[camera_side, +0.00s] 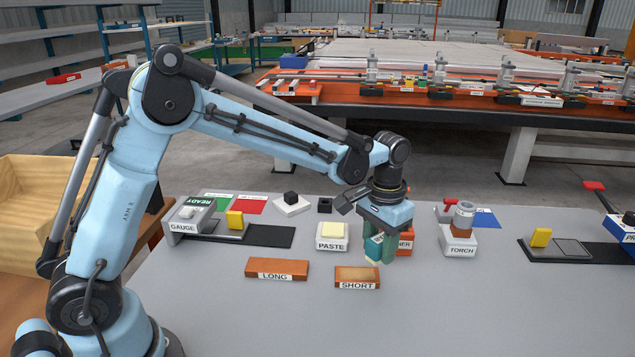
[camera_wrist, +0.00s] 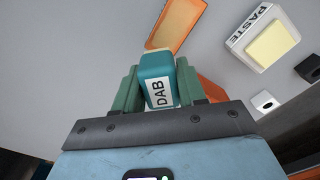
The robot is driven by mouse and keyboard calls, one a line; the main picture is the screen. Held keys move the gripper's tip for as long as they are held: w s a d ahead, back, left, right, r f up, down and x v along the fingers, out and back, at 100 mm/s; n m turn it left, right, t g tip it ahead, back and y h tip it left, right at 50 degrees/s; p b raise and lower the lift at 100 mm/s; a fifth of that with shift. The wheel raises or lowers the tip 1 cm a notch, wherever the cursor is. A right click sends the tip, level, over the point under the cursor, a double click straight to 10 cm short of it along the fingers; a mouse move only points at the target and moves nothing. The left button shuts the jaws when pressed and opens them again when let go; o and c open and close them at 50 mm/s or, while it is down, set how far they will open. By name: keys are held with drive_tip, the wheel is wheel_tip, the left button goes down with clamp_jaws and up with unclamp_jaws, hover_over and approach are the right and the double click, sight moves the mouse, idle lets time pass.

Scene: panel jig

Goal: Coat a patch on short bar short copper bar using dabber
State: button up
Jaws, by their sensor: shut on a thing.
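The short copper bar (camera_side: 357,273), labelled SHORT, lies flat on the grey table in front of my gripper. In the wrist view an orange-brown bar (camera_wrist: 178,22), apparently the same one, shows beyond the dabber. My gripper (camera_side: 381,248) points down and is shut on the teal dabber (camera_wrist: 155,66), whose DAB label faces the wrist camera. In the side view the dabber (camera_side: 373,248) shows between the fingers, its pale tip near the bar's back right corner. I cannot tell whether it touches the bar. No coating is clear on the bar.
The paste pad (camera_side: 333,231) stands behind the short bar; it also shows in the wrist view (camera_wrist: 272,45). The long bar (camera_side: 277,269) lies to the left. A torch (camera_side: 460,235) stands right, a gauge (camera_side: 191,214) left. The front of the table (camera_side: 450,310) is clear.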

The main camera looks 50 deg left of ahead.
sight(380, 238)
drive_tip(key=shift+r, duration=1.85)
drive_tip(key=shift+f, duration=0.1)
drive_tip(key=shift+f, duration=3.3)
drive_tip(key=shift+s+a+f, duration=0.3)
drive_tip(key=shift+f, duration=0.35)
drive_tip(key=shift+c, duration=0.4)
drive_tip(key=shift+s+a, duration=2.25)
drive_tip(key=shift+s, duration=0.3)
drive_tip(key=shift+w+d, duration=1.3)
drive_tip(key=shift+w, duration=0.15)
drive_tip(key=shift+w+d, duration=1.3)
drive_tip(key=shift+w, duration=0.15)
drive_tip(key=shift+r, duration=4.05)
drive_tip(key=shift+a, duration=0.1)
